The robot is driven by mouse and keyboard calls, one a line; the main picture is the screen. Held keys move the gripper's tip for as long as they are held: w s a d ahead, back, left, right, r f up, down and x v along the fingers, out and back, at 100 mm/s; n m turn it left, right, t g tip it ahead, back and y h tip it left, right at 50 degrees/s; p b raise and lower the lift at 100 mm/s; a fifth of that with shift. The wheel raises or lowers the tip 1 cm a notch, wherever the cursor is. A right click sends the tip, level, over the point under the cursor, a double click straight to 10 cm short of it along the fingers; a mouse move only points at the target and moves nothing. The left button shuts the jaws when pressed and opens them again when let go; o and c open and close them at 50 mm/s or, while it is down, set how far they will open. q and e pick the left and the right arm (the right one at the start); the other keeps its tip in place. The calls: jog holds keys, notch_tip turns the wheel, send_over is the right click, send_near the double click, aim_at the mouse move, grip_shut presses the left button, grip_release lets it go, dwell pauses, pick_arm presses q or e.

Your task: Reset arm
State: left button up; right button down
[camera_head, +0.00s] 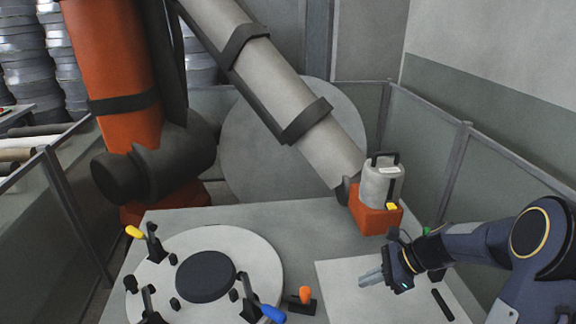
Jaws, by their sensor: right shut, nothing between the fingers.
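My right gripper (371,277) comes in from the right on my dark blue arm. It is shut and empty, above the pale square plate (345,300) on the right side of the grey table. Its fingers point left. My left gripper is not in view.
A round white plate (255,255) with a dark disc (206,276) and several clamps lies left of my gripper. A large orange and grey industrial arm (285,95) reaches down behind the table. Fence panels (490,185) close in the right side.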

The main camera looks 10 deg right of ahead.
jog(key=s+a+r+n+h, duration=0.2)
jog(key=s+a+r+n, duration=0.4)
jog(key=s+r+n, duration=0.5)
jog(key=s+a+f+n+t+h, duration=0.1)
jog(key=s+a+n+t+h, duration=0.1)
jog(key=s+n, duration=0.7)
jog(key=shift+s+a+h, duration=0.15)
jog(key=shift+s+h, duration=0.15)
jog(key=shift+s, duration=0.85)
jog(key=shift+f, duration=0.1)
